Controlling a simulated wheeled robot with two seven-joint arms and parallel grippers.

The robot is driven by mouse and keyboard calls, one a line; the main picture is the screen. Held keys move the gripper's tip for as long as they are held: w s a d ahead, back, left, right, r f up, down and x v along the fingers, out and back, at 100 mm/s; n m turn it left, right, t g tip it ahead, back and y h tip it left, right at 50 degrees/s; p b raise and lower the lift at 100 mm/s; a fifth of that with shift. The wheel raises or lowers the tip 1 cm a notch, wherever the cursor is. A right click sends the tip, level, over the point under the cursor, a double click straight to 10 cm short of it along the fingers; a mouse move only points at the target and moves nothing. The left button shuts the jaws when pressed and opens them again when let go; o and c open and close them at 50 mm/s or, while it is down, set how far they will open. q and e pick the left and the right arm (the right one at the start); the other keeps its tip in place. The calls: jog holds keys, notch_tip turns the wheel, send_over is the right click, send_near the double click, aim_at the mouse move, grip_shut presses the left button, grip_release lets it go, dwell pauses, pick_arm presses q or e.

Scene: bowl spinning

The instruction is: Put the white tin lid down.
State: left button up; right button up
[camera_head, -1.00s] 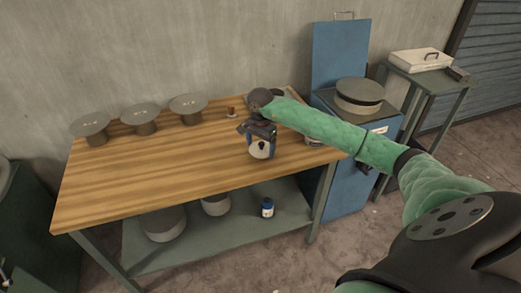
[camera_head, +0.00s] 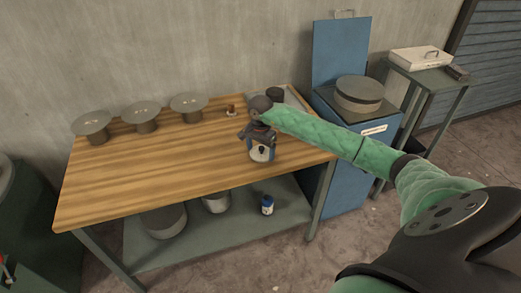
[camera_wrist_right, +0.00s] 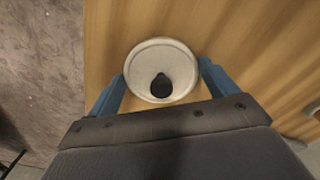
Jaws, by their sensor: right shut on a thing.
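The white tin lid (camera_head: 261,155) with a black knob is over the front right part of the wooden table (camera_head: 150,172). My right gripper (camera_head: 262,147) has its fingers on both sides of the lid and is shut on it. In the right wrist view the round lid (camera_wrist_right: 147,60) lies between the two blue fingers, its knob towards the camera. I cannot tell whether its underside touches the wood. My left gripper is not in view.
Several grey round-topped stands (camera_head: 141,112) line the table's back, with a small brown object (camera_head: 231,111) beside them. A dark cylinder (camera_head: 275,94) stands at the back right. A blue cabinet (camera_head: 345,180) adjoins the table's right end. The table's left and middle are clear.

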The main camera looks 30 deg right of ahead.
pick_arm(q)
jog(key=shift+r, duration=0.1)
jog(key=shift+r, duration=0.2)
pick_arm(e)
jog(key=o, duration=0.8)
